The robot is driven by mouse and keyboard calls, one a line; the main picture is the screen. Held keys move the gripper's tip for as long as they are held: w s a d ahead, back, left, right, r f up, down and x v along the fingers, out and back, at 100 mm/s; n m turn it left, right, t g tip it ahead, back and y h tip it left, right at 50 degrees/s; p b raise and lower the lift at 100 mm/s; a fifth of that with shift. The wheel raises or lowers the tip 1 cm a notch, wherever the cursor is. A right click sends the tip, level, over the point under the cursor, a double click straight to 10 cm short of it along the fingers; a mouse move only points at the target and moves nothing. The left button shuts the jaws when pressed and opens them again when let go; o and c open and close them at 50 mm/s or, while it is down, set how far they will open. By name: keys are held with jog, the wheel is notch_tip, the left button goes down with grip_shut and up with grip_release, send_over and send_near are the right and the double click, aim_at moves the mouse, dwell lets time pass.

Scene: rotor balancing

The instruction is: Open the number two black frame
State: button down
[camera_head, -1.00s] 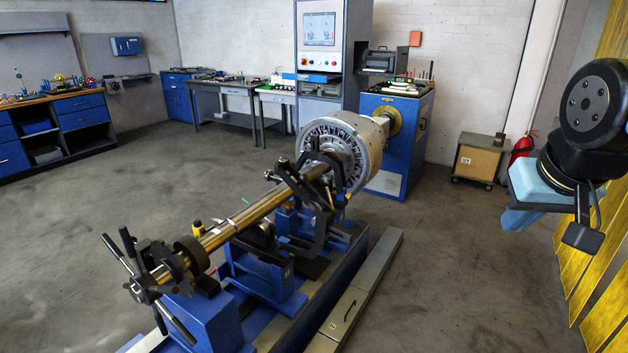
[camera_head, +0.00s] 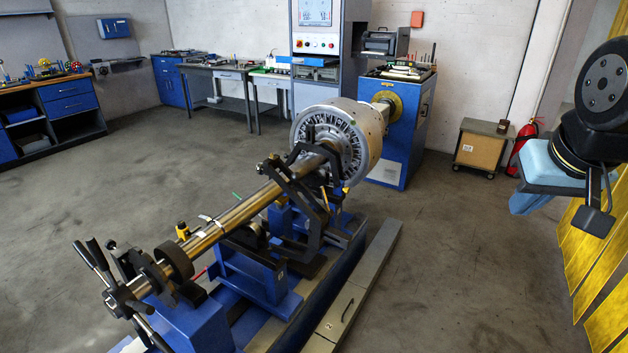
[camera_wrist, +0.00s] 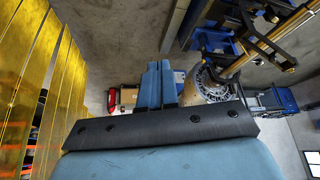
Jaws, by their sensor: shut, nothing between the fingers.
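A black clamp-like frame (camera_head: 300,199) stands around the shaft on a blue support, in front of the silver rotor drum (camera_head: 340,133). More black frame parts lie close behind it, and I cannot make out which is number two. The frame looks closed over the shaft (camera_head: 232,220). In the wrist view black frame arms (camera_wrist: 250,32) show at the upper right, with the drum (camera_wrist: 212,75) below. My gripper (camera_wrist: 160,68) has two blue fingers together with nothing between them. It is well apart from the frame, on the right side of the head view.
A handwheel with black levers (camera_head: 118,292) is at the near shaft end. A beige rail box (camera_head: 345,305) runs along the machine's right side. Yellow strip curtains (camera_head: 590,230) hang close by my arm. The floor between machine and curtains is clear.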

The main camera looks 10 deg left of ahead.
jog(key=w+a+f+m+g+y, duration=0.4)
jog(key=w+a+f+g+y, duration=0.15)
jog(key=w+a+f, duration=0.35)
jog(key=w+a+f+m+g+y, duration=0.35)
jog(key=w+a+y, duration=0.35)
jog(key=a, duration=0.4)
jog(key=w+a+f+m+t+y, duration=0.4)
jog(key=w+f+m+t+y, duration=0.4)
jog(key=w+f+m, duration=0.6)
jog(key=w+a+r, duration=0.2)
jog(key=a, duration=0.4)
jog(key=w+a+r+n, duration=0.1)
jog(key=w+a+r, duration=0.1)
jog(key=a, duration=0.5)
jog(key=shift+w+a+r, duration=0.15)
jog(key=shift+w+r, duration=0.1)
jog(key=shift+r, duration=0.35)
